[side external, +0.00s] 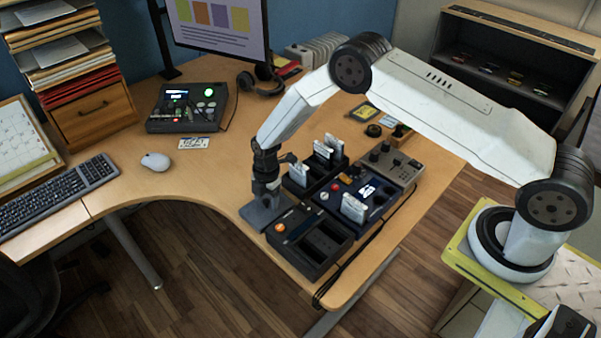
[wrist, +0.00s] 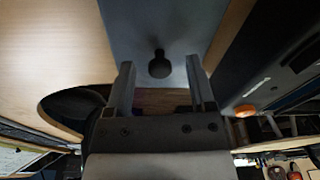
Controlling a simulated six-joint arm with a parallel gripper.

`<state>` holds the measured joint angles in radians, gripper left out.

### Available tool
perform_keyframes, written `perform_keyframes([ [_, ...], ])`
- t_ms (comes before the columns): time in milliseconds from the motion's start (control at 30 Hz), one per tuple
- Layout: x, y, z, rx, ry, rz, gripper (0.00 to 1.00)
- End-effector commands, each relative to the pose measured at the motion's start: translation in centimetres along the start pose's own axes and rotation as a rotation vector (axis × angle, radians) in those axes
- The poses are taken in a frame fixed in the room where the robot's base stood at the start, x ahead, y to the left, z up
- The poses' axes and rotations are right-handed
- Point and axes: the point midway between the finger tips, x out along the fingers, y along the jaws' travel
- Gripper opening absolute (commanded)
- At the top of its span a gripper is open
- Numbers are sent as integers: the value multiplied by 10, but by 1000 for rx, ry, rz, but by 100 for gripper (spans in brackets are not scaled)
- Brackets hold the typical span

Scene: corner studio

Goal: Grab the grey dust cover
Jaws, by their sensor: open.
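The grey dust cover (side external: 257,217) is a flat grey plate lying near the desk's front edge, left of a black module. In the wrist view the cover (wrist: 175,22) has a short dark knob (wrist: 159,66) standing on it. My gripper (side external: 266,190) is right above the cover and points down, hiding part of it in the side view. In the wrist view my gripper (wrist: 160,70) is open, with one finger on each side of the knob. I cannot tell whether the fingers touch it.
The black module with an orange button (side external: 310,238) stands close to the right of the cover. Behind it are a dark blue panel (side external: 352,197) and a grey knob box (side external: 385,163). White cards stand in slots nearby. The desk (side external: 200,180) left of my gripper is clear up to the mouse (side external: 155,161).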

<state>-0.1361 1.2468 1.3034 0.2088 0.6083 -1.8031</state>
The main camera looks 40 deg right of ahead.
Motion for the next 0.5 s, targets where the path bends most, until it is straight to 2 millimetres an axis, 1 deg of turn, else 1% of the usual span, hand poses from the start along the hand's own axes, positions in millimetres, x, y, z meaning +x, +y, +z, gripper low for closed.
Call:
perform_keyframes([
  [100,0,0,0,0,0,0,70],
  [133,0,0,0,0,0,0,64],
  [167,0,0,0,0,0,0,54],
  [200,0,0,0,0,0,0,42],
  [267,0,0,0,0,0,0,22],
  [300,0,0,0,0,0,0,10],
  [333,0,0,0,0,0,0,0],
  [500,0,0,0,0,0,0,0],
])
